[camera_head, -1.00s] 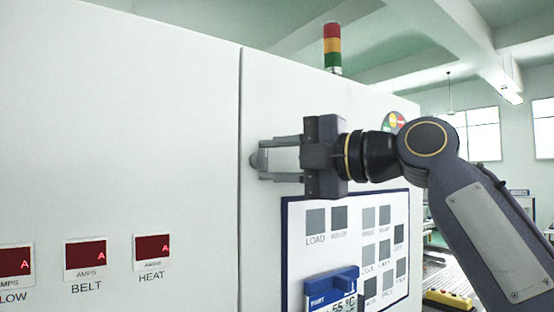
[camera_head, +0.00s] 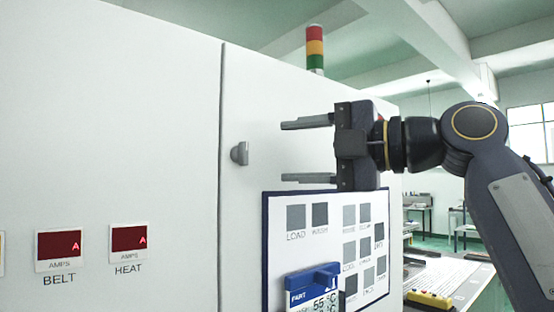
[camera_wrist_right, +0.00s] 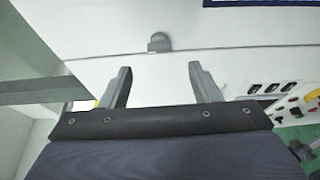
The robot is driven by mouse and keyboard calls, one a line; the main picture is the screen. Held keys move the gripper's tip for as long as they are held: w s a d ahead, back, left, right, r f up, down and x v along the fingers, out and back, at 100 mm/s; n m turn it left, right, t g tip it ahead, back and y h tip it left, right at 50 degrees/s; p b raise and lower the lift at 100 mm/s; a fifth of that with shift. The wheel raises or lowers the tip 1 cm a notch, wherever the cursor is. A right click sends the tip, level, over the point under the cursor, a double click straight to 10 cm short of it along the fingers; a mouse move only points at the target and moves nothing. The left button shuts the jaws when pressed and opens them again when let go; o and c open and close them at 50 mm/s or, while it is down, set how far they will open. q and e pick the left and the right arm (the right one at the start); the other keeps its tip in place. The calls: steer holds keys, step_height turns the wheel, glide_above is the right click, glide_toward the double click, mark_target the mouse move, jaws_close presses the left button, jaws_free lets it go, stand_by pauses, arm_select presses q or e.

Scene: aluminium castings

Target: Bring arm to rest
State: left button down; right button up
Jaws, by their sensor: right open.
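My right gripper (camera_head: 305,151) is open and empty in front of the white cabinet (camera_head: 110,130). Its two fingers point left toward a small grey knob (camera_head: 240,153) on the cabinet's door, with a clear gap between fingertips and knob. In the right wrist view the open fingers (camera_wrist_right: 160,78) stand apart, and the knob (camera_wrist_right: 159,42) shows beyond them, between their lines. My left gripper is not in view.
A blue-framed button panel (camera_head: 267,250) with a blue-and-white temperature display (camera_head: 313,287) is on the cabinet below the gripper. Red displays (camera_head: 128,238) are at lower left. A signal tower (camera_head: 315,48) stands on top. A yellow control box (camera_head: 430,299) is at lower right.

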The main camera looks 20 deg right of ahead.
steer(key=shift+s+d, duration=0.2)
stand_by(0.4)
step_height(320, 180, down, 28)
steer(key=s+m+g+h+b, duration=0.1)
steer(key=s+m+g+h, duration=0.15)
steer(key=m+h, duration=0.85)
steer(key=s+f+m+g+y, duration=0.1)
steer(key=s+f+m, duration=0.3)
steer(key=f, duration=0.6)
steer(key=s+f+m+g, duration=0.2)
steer(key=s+f+m, duration=0.3)
steer(key=f, duration=0.6)
steer(key=s+f+m+g+y+b, duration=0.1)
steer(key=s+f+m, duration=0.3)
steer(key=f+m, duration=0.4)
step_height(320, 180, down, 3)
steer(key=shift+s+d+r+g+y, duration=0.1)
steer(key=shift+s+d+g+y, duration=0.15)
steer(key=shift+d+g, duration=0.25)
